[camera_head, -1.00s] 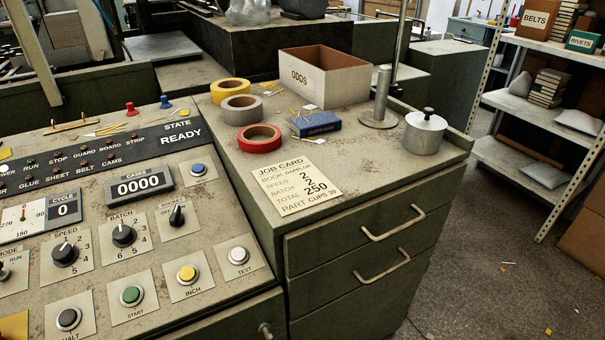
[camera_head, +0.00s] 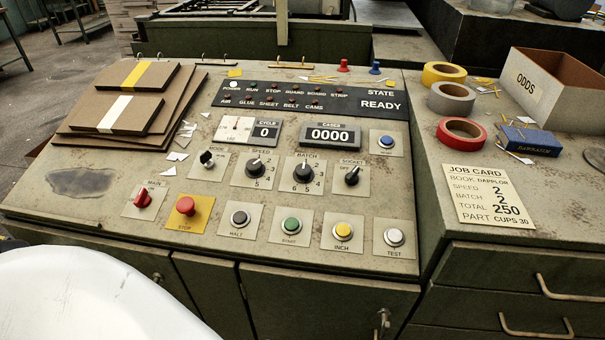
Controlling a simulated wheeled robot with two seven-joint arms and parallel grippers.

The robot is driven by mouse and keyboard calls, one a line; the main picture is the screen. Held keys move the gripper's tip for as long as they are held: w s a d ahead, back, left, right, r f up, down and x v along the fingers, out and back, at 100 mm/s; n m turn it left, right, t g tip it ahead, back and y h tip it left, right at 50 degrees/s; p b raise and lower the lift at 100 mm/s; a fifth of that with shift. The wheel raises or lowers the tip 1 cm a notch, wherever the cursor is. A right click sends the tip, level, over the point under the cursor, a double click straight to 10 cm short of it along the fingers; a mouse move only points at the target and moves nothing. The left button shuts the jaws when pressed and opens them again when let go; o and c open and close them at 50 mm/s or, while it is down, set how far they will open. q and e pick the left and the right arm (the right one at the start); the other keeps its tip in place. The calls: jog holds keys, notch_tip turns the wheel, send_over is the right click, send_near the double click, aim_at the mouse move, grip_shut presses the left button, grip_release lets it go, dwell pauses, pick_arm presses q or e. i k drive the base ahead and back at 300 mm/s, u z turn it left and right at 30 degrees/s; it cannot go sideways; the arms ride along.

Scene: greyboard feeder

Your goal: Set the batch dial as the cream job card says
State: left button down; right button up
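The batch dial (camera_head: 304,173) is a black knob on a square plate labelled BATCH in the middle of the console. Its white mark seems to point roughly upward; I cannot tell exactly which number it meets. The cream job card (camera_head: 489,194) lies flat on the right-hand cabinet top. It reads speed 2, batch 2, total 250, part cups 30. Neither of my grippers is in view.
The speed dial (camera_head: 257,168) and socket dial (camera_head: 350,177) flank the batch dial. Push buttons run below, including the yellow inch button (camera_head: 342,231). The counter (camera_head: 330,136) reads 0000. Brown boards (camera_head: 130,97) are stacked at the left. Tape rolls and an odds box (camera_head: 549,90) stand right.

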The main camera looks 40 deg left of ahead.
aim_at(304, 173)
jog(key=u, duration=1.6)
